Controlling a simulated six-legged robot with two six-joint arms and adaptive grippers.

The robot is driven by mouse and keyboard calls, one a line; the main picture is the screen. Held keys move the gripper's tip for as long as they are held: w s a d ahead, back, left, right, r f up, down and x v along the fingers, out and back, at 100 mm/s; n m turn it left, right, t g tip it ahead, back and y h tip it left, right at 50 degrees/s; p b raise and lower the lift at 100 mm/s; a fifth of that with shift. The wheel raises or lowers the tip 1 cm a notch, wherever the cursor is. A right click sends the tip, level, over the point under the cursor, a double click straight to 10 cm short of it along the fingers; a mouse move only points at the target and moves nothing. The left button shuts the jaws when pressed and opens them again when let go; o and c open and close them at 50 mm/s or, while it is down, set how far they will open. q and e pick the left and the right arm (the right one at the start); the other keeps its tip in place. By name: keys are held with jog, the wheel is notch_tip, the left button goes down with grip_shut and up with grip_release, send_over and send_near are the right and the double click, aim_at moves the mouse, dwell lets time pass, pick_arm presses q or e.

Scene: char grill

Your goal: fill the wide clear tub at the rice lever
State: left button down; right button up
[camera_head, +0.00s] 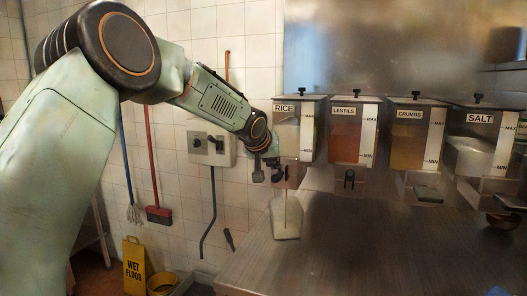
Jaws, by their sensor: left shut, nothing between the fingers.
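The rice dispenser (287,140) is the leftmost of a row of wall bins, with a RICE label and MAX and MIN marks. The wide clear tub (286,222) stands upright on the steel counter below it, near the counter's left edge. A thin pale stream runs from the spout down into the tub, and pale contents show inside it. My left gripper (268,173) is shut at the rice spout, just above the tub, with nothing between its fingers. The rice lever is hidden behind the gripper, so I cannot tell whether they touch. My right gripper is out of view.
Bins of lentils (346,143), crumbs (408,147) and salt (475,155) hang to the right. The counter (370,245) is clear in the middle. A yellow wet-floor sign (134,268) stands lower left.

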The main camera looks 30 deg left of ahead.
pick_arm(q)
jog(key=a+b+v, duration=0.1)
jog(key=b+v, duration=0.1)
jog(key=v, duration=0.9)
jog(key=shift+s, duration=0.5)
jog(key=shift+d, duration=0.2)
jog(key=shift+s+r, duration=0.15)
jog(key=shift+s, duration=0.05)
jog(key=shift+w, duration=0.1)
dwell(5.9)
